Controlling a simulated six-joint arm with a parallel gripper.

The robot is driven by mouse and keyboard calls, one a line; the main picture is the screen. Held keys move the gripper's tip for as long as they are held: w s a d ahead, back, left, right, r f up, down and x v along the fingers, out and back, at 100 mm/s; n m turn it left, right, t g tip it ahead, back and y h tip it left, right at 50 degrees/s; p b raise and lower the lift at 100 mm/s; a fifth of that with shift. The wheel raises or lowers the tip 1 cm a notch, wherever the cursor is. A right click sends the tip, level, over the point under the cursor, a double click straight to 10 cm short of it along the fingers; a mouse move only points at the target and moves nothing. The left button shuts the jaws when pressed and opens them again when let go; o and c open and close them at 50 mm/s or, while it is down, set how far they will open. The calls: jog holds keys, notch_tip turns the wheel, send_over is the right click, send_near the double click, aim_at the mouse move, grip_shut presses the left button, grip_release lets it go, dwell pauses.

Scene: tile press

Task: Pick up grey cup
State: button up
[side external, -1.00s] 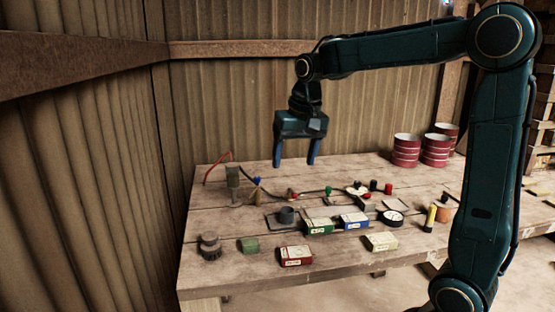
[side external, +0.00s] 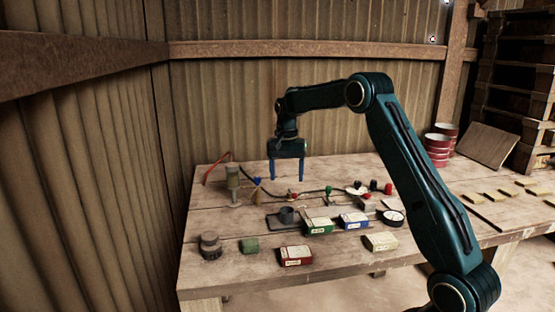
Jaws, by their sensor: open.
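A small grey cup (side external: 287,214) stands upright on a dark grey flat plate (side external: 273,222) near the middle of the wooden table. My gripper (side external: 287,178) points straight down with its two blue fingers apart and nothing between them. In the picture it is above the cup, with a clear gap between the fingertips and the cup. Its exact depth relative to the cup is hard to tell from this view.
Green (side external: 317,226), blue (side external: 354,220), red (side external: 296,255) and cream (side external: 380,241) boxes lie right of and in front of the cup. A dark cable (side external: 312,192) runs behind it. A grey knobbed part (side external: 210,246) and green block (side external: 250,245) sit front left.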

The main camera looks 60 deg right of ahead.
jog(key=shift+d+f, duration=0.25)
jog(key=shift+f, duration=0.05)
jog(key=shift+f, duration=0.1)
send_over(287, 212)
jog(key=a, duration=0.1)
jog(key=shift+s+a+f, duration=0.1)
jog(key=shift+s+f, duration=0.05)
jog(key=shift+f, duration=1.25)
jog(key=shift+s+a+f, duration=0.1)
jog(key=shift+s+f, duration=0.05)
jog(key=shift+f, duration=1.25)
jog(key=shift+s+f, duration=0.15)
jog(key=shift+f, duration=1.25)
jog(key=shift+s+a+f, duration=0.1)
jog(key=shift+f, duration=1.2)
jog(key=shift+a+f, duration=0.1)
jog(key=shift+f, duration=1.15)
